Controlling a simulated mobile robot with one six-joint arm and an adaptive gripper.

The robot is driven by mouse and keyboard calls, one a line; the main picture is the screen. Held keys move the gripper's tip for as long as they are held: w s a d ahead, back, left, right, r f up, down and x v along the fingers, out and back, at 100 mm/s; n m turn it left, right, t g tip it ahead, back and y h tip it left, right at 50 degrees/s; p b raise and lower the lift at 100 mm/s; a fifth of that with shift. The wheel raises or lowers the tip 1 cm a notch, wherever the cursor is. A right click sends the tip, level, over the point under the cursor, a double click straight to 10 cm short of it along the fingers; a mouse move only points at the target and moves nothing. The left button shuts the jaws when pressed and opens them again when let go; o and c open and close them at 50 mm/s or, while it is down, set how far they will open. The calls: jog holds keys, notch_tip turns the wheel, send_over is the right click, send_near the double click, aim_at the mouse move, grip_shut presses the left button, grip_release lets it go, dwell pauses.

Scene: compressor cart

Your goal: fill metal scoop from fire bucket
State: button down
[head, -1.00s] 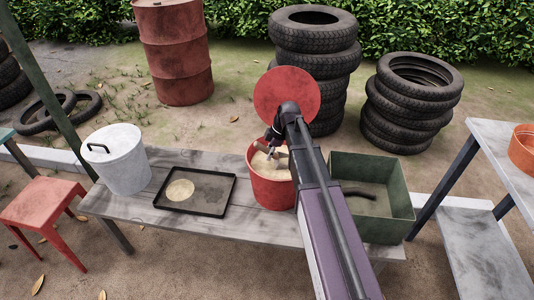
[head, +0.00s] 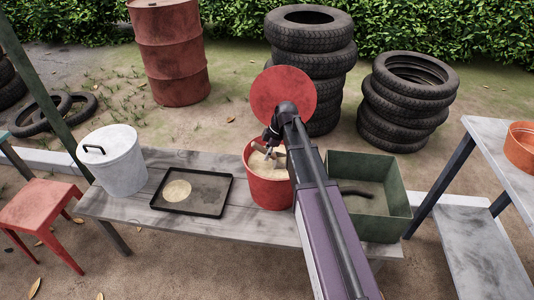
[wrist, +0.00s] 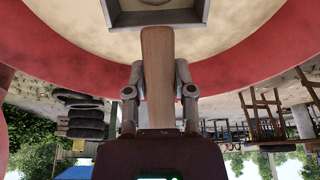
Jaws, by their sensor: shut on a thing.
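The red fire bucket (head: 268,190) stands on the grey wooden bench and holds pale sand (head: 261,166). My gripper (head: 272,148) is at the bucket's mouth, partly hidden by my arm. In the wrist view my gripper (wrist: 160,92) is shut on the wooden handle (wrist: 157,75) of the metal scoop. The scoop's grey metal end (wrist: 156,15) is at the top edge of that view, over or in the sand; I cannot tell how deep. Its inside shows a pale area, mostly cut off. The bucket's red rim (wrist: 275,65) curves around the scoop.
A green box (head: 385,222) with a dark item inside stands right. A red disc (head: 283,95) shows behind my arm.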

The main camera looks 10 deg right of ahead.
jog(key=shift+r, duration=0.1)
notch_tip(320, 180, up, 13)
jog(key=p, duration=1.3)
dwell(0.7)
dwell(0.3)
notch_tip(320, 180, up, 12)
jog(key=p, duration=1.2)
jog(key=shift+r+p, duration=0.2)
jog(key=shift+p, duration=0.15)
